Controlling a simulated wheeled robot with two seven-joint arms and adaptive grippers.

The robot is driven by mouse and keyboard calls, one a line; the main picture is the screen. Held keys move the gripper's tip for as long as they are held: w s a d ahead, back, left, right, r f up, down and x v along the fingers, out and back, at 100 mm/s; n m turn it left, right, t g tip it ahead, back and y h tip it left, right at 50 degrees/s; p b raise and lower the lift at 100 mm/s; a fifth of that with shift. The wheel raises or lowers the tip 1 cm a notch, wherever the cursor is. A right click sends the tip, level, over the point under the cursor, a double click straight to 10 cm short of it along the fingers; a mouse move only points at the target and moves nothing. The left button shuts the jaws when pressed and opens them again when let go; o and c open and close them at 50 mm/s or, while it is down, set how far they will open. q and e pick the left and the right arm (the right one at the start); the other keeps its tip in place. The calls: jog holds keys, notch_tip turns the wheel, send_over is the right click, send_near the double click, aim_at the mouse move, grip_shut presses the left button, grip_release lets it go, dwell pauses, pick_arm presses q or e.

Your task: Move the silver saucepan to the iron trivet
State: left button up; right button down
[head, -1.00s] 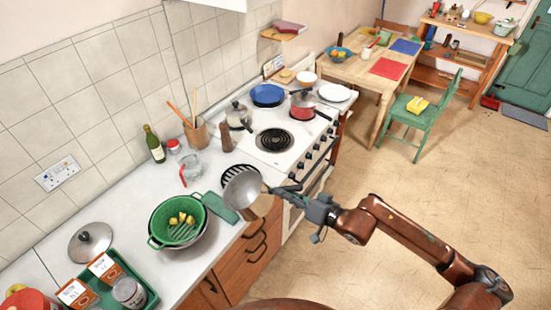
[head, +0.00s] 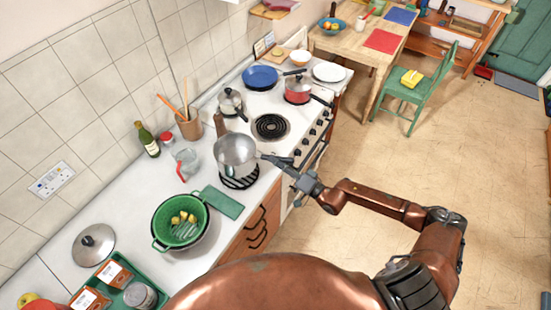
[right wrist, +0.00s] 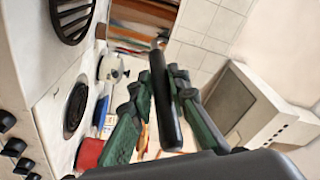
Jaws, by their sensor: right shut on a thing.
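The silver saucepan (head: 235,148) is held by its dark handle in my right gripper (head: 284,168), which is shut on it. In the right wrist view the handle (right wrist: 165,98) runs between the green fingers. The saucepan is roughly upright, with its open top showing. The black slatted iron trivet (head: 240,183) lies on the counter beside the stove. In the head view the pan covers the trivet's far part, and its near part shows below the pan. I cannot tell whether they touch. My left gripper is not in view.
A glass jug (head: 187,162), a green cloth (head: 221,203) and a green colander (head: 181,223) stand or lie on the counter near the trivet.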

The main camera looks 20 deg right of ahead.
jog(key=shift+f+b, duration=1.5)
jog(key=shift+f, duration=1.05)
jog(key=shift+f+b, duration=0.65)
jog(key=shift+b, duration=0.15)
jog(key=c, duration=1.8)
grip_release()
jog(key=shift+o, duration=0.2)
jog(key=shift+s+f, duration=0.1)
jog(key=shift+f, duration=0.15)
jog(key=r+v, duration=0.1)
jog(key=v, duration=1)
jog(key=shift+s+d+f, duration=0.3)
jog(key=shift+s+f, duration=0.05)
jog(key=shift+f, duration=0.05)
